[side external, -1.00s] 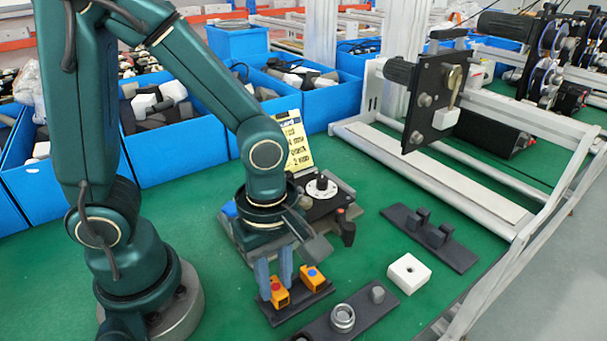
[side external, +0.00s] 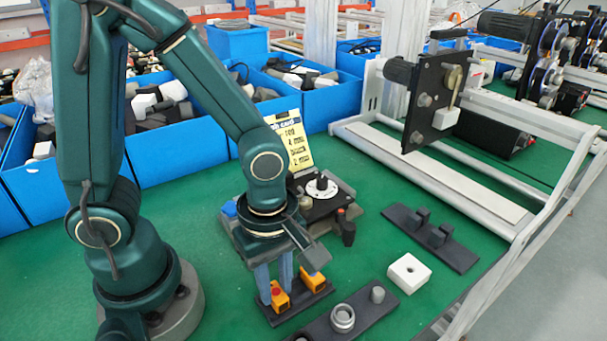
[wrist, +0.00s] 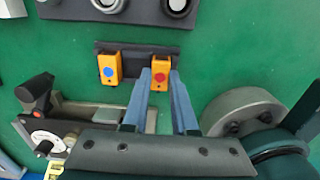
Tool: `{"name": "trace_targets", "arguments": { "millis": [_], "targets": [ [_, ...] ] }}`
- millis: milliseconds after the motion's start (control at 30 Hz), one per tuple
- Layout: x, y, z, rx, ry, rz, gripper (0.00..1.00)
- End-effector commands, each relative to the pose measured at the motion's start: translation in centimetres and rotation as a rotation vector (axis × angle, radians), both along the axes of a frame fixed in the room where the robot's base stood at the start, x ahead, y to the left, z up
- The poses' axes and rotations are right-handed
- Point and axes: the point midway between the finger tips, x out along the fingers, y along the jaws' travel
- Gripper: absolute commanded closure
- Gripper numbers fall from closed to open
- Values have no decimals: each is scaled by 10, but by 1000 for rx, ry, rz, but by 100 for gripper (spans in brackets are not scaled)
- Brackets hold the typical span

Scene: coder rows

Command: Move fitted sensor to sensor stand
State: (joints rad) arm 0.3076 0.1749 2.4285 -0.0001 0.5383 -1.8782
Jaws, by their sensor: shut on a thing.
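Two orange sensors stand side by side on a dark sensor stand (side external: 304,302), which also shows in the wrist view (wrist: 130,48). One sensor has a red dot (side external: 280,300), the other a blue dot (side external: 314,281). My gripper (side external: 275,288) points down with its blue-grey fingers at the red-dot sensor. In the wrist view, my gripper (wrist: 162,76) has a finger on each side of the red-dot sensor (wrist: 160,62) and is shut on it. The blue-dot sensor (wrist: 109,68) is free beside the left finger. The red-dot sensor's base still appears at the stand.
A fixture with a white disc (side external: 320,188) stands behind my gripper, with a yellow card (side external: 291,143) behind it. A dark holder with metal rings (side external: 343,318), a white block (side external: 409,273) and a dark bracket (side external: 431,238) lie rightward. Green table is clear between them.

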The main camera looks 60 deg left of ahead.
Motion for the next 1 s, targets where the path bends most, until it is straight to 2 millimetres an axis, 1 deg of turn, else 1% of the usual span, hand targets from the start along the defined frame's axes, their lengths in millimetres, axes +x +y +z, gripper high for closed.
{"name": "trace_targets", "arguments": {
  "millis": [500,533,600,900,1000],
  "targets": [
    [0,0,-4,0,2,0,100],
    [0,0,-3,0,1,0,62],
    [0,0,-3,0,1,0,39],
    [0,0,-3,0,0,0,39],
    [1,0,2,-1,-4,0,39]
  ]
}}
